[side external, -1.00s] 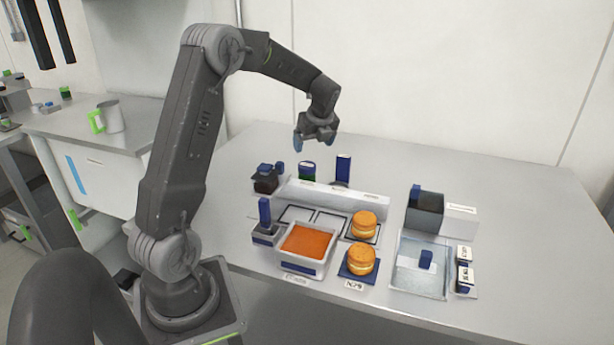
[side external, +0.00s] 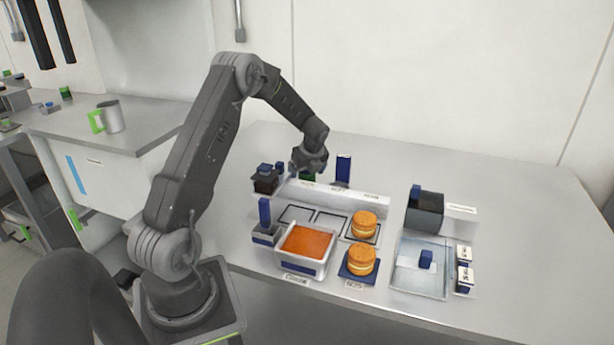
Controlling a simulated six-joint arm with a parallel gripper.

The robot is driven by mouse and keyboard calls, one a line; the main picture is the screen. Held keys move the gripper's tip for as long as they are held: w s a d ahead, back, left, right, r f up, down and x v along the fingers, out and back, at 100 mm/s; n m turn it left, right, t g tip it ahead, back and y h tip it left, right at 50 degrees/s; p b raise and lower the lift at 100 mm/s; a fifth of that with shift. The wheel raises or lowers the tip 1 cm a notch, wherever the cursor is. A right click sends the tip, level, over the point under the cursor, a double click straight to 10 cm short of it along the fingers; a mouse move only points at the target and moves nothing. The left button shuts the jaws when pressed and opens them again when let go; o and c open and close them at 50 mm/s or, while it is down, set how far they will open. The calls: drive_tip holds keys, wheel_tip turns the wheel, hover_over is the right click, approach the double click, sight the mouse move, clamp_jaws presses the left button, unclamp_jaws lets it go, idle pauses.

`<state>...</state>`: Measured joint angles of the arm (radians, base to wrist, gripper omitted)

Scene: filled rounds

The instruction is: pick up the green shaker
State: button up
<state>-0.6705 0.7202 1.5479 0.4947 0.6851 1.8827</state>
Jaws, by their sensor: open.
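The green shaker (side external: 308,178) stands behind the long white rack, near its left half. Only a small green part of it shows; its dark blue top is hidden behind my gripper. My gripper (side external: 308,170) is open and points down, right at the shaker's top in this view. I cannot tell whether the fingers are around the shaker or in front of it, or whether they touch it.
A dark jar (side external: 265,181) stands left of the shaker and a tall blue-topped item (side external: 343,168) right of it. The white rack (side external: 345,197) lies in front. An orange-filled tray (side external: 305,262) and two filled rounds (side external: 364,223) are nearer.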

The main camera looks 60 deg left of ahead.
drive_tip(key=shift+f, duration=0.15)
drive_tip(key=c, duration=1)
drive_tip(key=shift+c, duration=0.3)
